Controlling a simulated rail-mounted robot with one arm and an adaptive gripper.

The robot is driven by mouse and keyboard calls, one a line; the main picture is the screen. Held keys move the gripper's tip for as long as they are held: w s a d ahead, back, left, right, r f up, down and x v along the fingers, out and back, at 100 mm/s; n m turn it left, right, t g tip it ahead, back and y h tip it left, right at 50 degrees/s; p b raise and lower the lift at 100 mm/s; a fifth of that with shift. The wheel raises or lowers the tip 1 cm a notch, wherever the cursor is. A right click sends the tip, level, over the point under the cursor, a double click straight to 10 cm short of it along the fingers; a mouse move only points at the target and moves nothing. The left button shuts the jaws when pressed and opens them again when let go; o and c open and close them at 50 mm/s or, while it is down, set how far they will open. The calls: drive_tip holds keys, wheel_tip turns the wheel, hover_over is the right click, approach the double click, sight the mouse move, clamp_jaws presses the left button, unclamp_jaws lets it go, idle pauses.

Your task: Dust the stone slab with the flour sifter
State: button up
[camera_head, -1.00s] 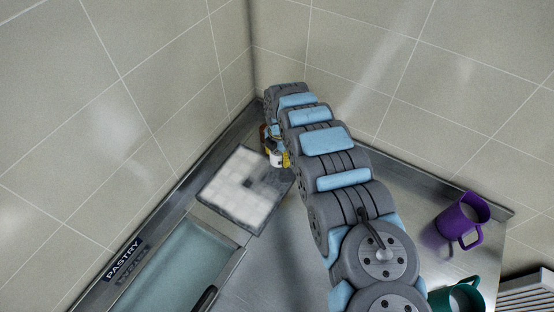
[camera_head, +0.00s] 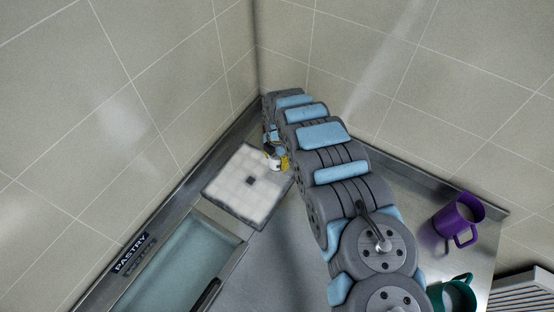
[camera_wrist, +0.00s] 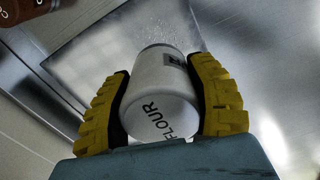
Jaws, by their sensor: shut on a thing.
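The flour sifter (camera_wrist: 160,95) is a white cylinder lettered FLOUR. My gripper (camera_wrist: 165,90) has its yellow fingers shut on both sides of it. White specks show beyond the sifter's far end in the wrist view. In the head view the sifter (camera_head: 273,163) and my gripper (camera_head: 281,158) are small, tilted, at the right edge of the stone slab (camera_head: 232,197). The slab is mostly covered in white squares, with a small dark patch near its middle and grey edges. Part of the slab (camera_wrist: 110,50) also shows behind the sifter in the wrist view.
A tray labelled PASTRY (camera_head: 180,262) is set in the counter in front of the slab. Tiled walls meet behind the slab. A brown container (camera_wrist: 18,10) shows at the wrist view's top left.

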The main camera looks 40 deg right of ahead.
drive_tip(key=shift+w+d+f+b, duration=0.15)
drive_tip(key=shift+d+b, duration=0.25)
drive_tip(key=shift+d, duration=0.05)
drive_tip(key=shift+w+d+f+b, duration=0.15)
drive_tip(key=shift+d+b, duration=0.25)
drive_tip(key=shift+d+r, duration=0.2)
drive_tip(key=shift+d, duration=0.2)
drive_tip(key=shift+r, duration=0.1)
drive_tip(key=shift+a+r, duration=0.15)
drive_tip(key=shift+a, duration=0.05)
drive_tip(key=p, duration=0.1)
drive_tip(key=a+p, duration=0.1)
drive_tip(key=shift+s+a+r+p, duration=0.15)
drive_tip(key=shift+s+r+p, duration=0.05)
drive_tip(key=shift+s+p, duration=0.1)
drive_tip(key=shift+s+a+f+p, duration=0.1)
drive_tip(key=shift+a+f+p, duration=0.1)
drive_tip(key=shift+a+p, duration=0.45)
drive_tip(key=shift+f, duration=0.15)
drive_tip(key=shift+b, duration=0.3)
